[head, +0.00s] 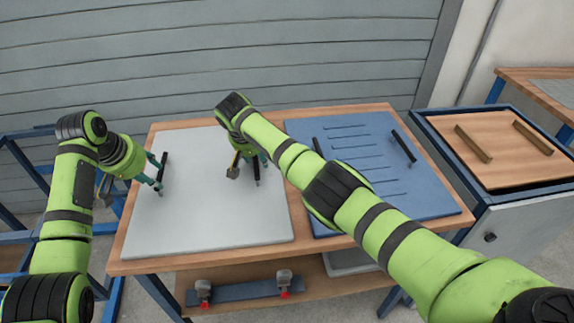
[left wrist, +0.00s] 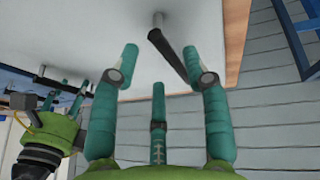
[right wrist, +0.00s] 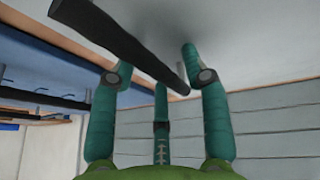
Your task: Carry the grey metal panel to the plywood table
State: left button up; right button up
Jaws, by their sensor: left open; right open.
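The grey metal panel (head: 215,215) lies flat on a wooden-edged table, with a black bar handle near each side. My left gripper (head: 155,176) is open at the left handle (head: 163,166); in the left wrist view the handle (left wrist: 166,50) crosses between and beyond the open fingertips, with no grip on it. My right gripper (head: 250,166) is open at the right handle (head: 257,172), partly hidden by my own arm; in the right wrist view the handle (right wrist: 115,35) passes just beyond the fingertips. A plywood top (head: 500,165) with two wooden bars sits on a blue-framed unit at right.
A blue panel (head: 375,185) with slots and black handles lies right of the grey panel, under my right arm. Another wooden table (head: 545,88) stands at far right. Blue racking (head: 15,215) is at left. A grey slatted wall (head: 200,50) closes the back.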

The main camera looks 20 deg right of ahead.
jog(key=shift+r, duration=0.1)
pick_arm(q)
jog(key=v, duration=0.7)
pick_arm(e)
jog(key=v, duration=1.2)
pick_arm(q)
jog(key=shift+s+r, duration=0.1)
jog(key=shift+s, duration=0.05)
